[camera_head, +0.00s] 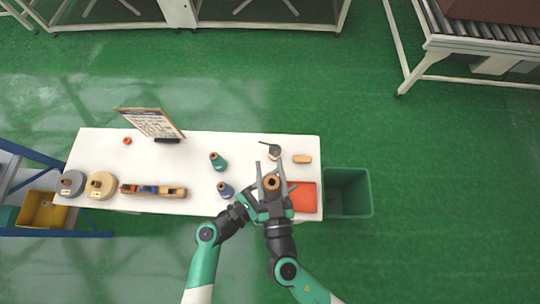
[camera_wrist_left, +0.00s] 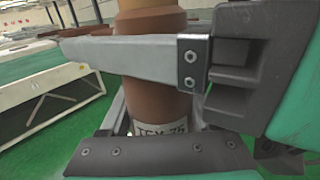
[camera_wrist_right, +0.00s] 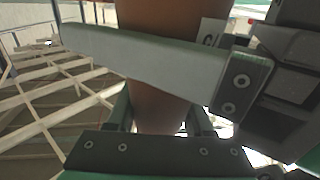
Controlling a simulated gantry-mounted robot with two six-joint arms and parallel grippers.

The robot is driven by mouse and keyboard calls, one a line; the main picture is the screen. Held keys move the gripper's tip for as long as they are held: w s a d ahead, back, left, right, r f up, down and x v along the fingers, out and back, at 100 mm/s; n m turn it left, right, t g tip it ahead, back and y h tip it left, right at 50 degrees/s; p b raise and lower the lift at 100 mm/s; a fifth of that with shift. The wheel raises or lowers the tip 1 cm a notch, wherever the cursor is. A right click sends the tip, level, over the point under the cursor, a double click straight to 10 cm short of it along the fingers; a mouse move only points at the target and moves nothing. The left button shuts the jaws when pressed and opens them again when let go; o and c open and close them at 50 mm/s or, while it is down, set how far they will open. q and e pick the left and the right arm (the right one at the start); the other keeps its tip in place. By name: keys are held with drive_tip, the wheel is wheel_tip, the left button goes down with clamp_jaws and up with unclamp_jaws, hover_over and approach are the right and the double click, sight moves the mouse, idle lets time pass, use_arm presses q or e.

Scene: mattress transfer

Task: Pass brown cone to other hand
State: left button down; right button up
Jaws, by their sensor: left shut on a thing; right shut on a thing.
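The brown cone (camera_head: 271,183) is held above the white table near its right end, and its round top with a hole faces the head camera. My left gripper (camera_head: 264,192) is shut on it; in the left wrist view the cone (camera_wrist_left: 158,98) stands between the fingers, with a white label reading TEX 75 low on it. My right gripper (camera_head: 272,174) is also shut on the cone, which fills the gap between its fingers in the right wrist view (camera_wrist_right: 160,105). Both grippers are close together, and their fingers partly hide the cone's sides.
The white table (camera_head: 100,150) carries a green cone (camera_head: 217,161), a blue cone (camera_head: 225,189), an orange-red mat (camera_head: 304,197), a tan block (camera_head: 302,159) and a sign board (camera_head: 150,122). A green bin (camera_head: 347,191) stands at its right end.

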clamp_jaws()
use_arm(q)
drive_tip(key=shift+c, duration=0.3)
unclamp_jaws()
drive_tip(key=shift+o, duration=0.2)
